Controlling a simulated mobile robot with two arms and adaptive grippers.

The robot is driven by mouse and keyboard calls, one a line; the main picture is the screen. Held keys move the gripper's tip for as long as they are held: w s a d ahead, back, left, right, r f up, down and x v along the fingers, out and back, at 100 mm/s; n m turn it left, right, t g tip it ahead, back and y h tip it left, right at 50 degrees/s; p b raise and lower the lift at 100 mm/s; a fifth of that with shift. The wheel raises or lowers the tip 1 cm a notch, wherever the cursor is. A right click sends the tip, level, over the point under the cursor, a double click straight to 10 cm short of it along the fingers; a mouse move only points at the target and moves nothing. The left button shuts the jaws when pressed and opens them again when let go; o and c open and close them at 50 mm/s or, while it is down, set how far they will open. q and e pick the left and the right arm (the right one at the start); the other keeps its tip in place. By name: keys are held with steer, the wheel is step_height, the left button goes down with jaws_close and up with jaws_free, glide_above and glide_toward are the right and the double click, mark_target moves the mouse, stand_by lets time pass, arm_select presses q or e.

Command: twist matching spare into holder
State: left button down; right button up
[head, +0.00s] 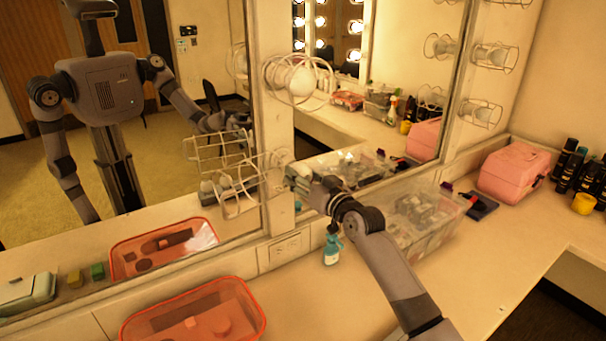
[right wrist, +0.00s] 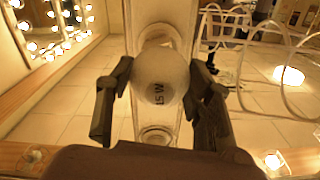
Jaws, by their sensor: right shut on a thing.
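My right gripper (head: 296,175) reaches to the post between the two mirrors. An open wire cage (head: 237,195) stands out left of the gripper. Another bulb (head: 301,82) sits in a cage higher on the post. My left gripper is not in view.
A clear bin (head: 441,235) of small items stands on the counter beside my right arm. A small blue bottle (head: 332,250) stands under the gripper. A red tray (head: 255,300) is at the front left. A pink case (head: 514,174) and dark cans (head: 568,168) stand at the right.

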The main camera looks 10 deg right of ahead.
steer(key=shift+m, duration=0.3)
steer(key=shift+m+p, duration=0.55)
steer(key=shift+m, duration=0.15)
steer(key=o, duration=1)
steer(key=shift+s, duration=0.1)
